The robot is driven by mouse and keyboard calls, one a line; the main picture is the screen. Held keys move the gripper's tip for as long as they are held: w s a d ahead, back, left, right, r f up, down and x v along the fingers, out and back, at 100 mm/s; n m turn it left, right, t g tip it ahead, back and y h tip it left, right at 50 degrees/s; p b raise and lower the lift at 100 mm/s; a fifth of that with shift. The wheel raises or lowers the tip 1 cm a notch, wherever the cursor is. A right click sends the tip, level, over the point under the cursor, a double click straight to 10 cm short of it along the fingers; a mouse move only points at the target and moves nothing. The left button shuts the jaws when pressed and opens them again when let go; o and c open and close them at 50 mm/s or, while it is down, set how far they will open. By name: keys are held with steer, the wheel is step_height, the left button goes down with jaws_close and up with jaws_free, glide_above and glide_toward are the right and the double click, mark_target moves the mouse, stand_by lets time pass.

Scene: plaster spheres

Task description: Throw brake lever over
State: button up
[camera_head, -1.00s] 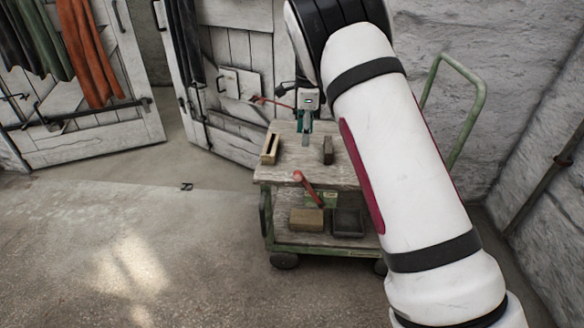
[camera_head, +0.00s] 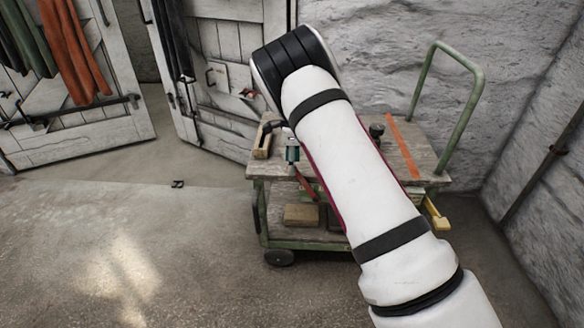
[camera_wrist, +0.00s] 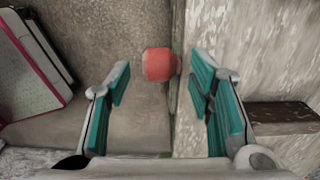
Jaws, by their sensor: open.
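The brake lever (camera_head: 307,187) is a red bar at the front of the green-framed cart, below the wooden top's edge. In the head view my arm and gripper partly cover it. My gripper (camera_wrist: 161,72) is open, with teal finger pads apart and nothing held. It points down at the cart's front edge; in the head view its teal part (camera_head: 292,152) shows there. I cannot tell whether a finger touches the lever.
The cart's wooden top (camera_head: 425,160) carries a wooden block (camera_head: 263,143), a dark cup (camera_head: 376,131) and an orange strip (camera_head: 403,148). A brown block (camera_head: 301,214) lies on the lower shelf. A green handle (camera_head: 476,100) rises at right.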

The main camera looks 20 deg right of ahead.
steer(key=shift+f, duration=0.95)
jaws_close()
steer(key=shift+s, duration=0.1)
steer(key=shift+d, duration=0.1)
